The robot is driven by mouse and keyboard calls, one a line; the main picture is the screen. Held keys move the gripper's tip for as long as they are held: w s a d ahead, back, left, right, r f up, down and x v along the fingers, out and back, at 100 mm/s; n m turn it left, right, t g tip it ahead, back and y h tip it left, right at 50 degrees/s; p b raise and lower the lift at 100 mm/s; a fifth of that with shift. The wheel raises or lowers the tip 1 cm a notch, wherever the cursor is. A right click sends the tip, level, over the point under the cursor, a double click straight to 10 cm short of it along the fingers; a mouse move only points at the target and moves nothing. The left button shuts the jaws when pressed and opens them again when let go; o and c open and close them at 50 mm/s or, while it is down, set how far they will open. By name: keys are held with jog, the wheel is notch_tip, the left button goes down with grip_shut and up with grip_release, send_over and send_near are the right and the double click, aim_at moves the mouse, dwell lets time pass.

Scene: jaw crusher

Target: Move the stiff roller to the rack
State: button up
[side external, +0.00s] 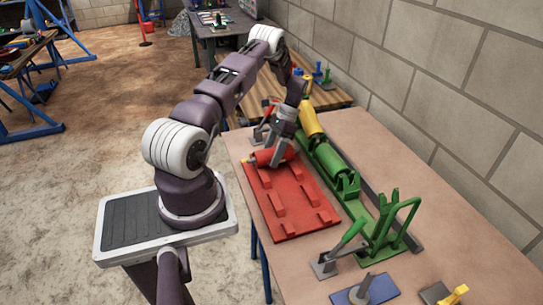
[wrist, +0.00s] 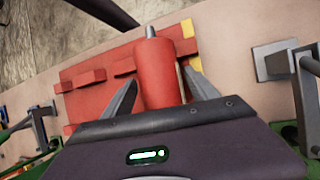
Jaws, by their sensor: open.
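A red roller (side external: 270,157) lies at the far end of the red rack (side external: 291,222), which has several raised blocks. In the wrist view the red roller (wrist: 157,72), with a grey end pin, sits between my two fingers. My gripper (side external: 283,145) is open around it, with a gap showing at the fingers. A yellow roller (side external: 310,122) and a green roller (side external: 330,158) lie in line in the green frame (side external: 352,203) to the right of the rack. Which roller is the stiff one cannot be told from looks.
Green-handled clamps (side external: 342,246) and a green lever stand (side external: 393,230) rise near the table's front right. A blue plate (side external: 365,290) lies at the front. A block wall (side external: 440,90) runs behind the table. Bare tabletop lies to the right.

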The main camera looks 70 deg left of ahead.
aim_at(274, 149)
jog(key=v, duration=0.6)
jog(key=shift+w+r, duration=0.15)
jog(key=shift+r, duration=0.25)
jog(key=w+d+r+t+y, duration=0.1)
jog(key=w+d+r+t, duration=0.1)
jog(key=d+r, duration=0.75)
jog(key=w+d+r+t+y, duration=0.2)
jog(key=d+r, duration=0.4)
jog(key=r, duration=0.7)
jog(key=s+d+r+t, duration=0.3)
jog(key=s+d+r, duration=0.3)
jog(key=d, duration=0.4)
jog(key=s+d+t, duration=0.4)
jog(key=s+d, duration=0.5)
jog(key=s, duration=0.3)
jog(key=shift+s+r+n, duration=0.2)
jog(key=shift+s+n, duration=0.1)
jog(key=shift+s, duration=0.1)
